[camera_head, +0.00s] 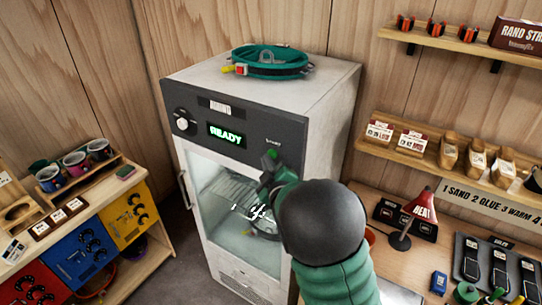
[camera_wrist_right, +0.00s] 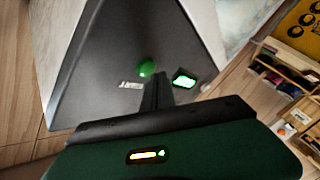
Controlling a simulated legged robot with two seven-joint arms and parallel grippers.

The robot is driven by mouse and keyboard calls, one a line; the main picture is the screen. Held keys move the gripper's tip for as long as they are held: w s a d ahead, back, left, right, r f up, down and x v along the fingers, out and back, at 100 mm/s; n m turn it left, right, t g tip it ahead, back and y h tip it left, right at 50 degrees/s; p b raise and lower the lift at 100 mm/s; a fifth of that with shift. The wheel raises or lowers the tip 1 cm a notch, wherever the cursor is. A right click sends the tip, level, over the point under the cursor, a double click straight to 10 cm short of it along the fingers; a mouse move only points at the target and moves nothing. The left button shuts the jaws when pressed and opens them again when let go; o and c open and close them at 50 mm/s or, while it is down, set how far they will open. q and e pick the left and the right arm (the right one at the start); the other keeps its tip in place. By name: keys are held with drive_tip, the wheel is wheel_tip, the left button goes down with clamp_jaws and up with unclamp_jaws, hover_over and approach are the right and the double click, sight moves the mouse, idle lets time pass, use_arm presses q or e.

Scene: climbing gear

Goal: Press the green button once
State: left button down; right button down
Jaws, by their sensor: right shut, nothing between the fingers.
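The green button (camera_head: 272,154) sits at the right side of the dark control panel on the white cabinet (camera_head: 330,110). In the right wrist view the green button (camera_wrist_right: 147,67) shows as a round green dome beside a small light label. My right gripper (camera_wrist_right: 158,80) is shut and empty, its fingertips pointing at the panel close to the button. I cannot tell whether they touch it. In the head view my right arm covers part of the cabinet door. A green READY display (camera_head: 226,135) is lit on the panel. My left gripper is not in view.
A coiled green harness (camera_head: 270,62) lies on top of the cabinet. A shelf with mugs (camera_head: 76,162) and coloured bins stands at left. A bench with a red lamp (camera_head: 414,213) and wall shelves are at right.

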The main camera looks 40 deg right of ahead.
drive_tip(key=shift+w+d, duration=0.15)
drive_tip(key=shift+d, duration=0.35)
idle(0.7)
idle(0.3)
drive_tip(key=shift+s+a+b, duration=0.25)
drive_tip(key=shift+a+b, duration=0.05)
drive_tip(key=shift+a, duration=0.4)
drive_tip(key=a, duration=0.1)
drive_tip(key=s+a, duration=0.1)
drive_tip(key=a, duration=0.1)
drive_tip(key=s+a, duration=0.1)
drive_tip(key=shift+a, duration=0.4)
idle(0.4)
